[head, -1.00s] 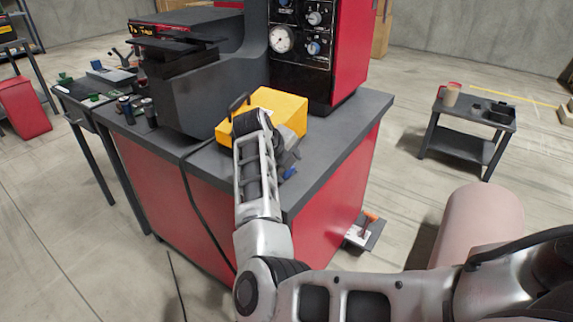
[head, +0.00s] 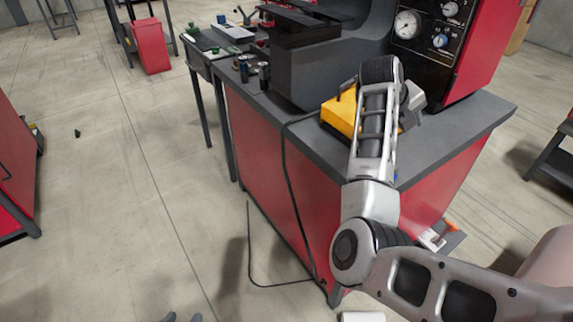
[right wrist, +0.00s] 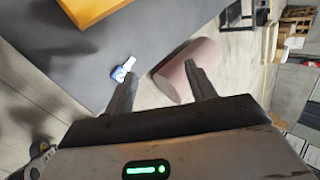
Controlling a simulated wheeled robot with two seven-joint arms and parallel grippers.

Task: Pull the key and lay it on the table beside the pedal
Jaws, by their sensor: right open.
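The yellow pedal housing (head: 341,112) sits on the dark grey table top (head: 455,140), partly hidden by my right arm; its edge shows in the right wrist view (right wrist: 92,10). My right gripper (right wrist: 160,70) is open and empty above the table, right of the pedal. In the head view its body (head: 411,98) shows beside the arm, fingertips unclear. A small blue-and-white item (right wrist: 122,70) is near its left finger; I cannot tell what it is. I cannot make out a key. Two grey tips of my left gripper (head: 182,318) show at the bottom edge, low over the floor.
A dark machine (head: 310,65) stands behind the pedal, with a gauge panel (head: 425,32) to its right. Small cylinders (head: 254,72) stand on the table's left part. A black cable (head: 287,180) hangs down the front. A pink cylinder (right wrist: 176,80) is beyond the table edge.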

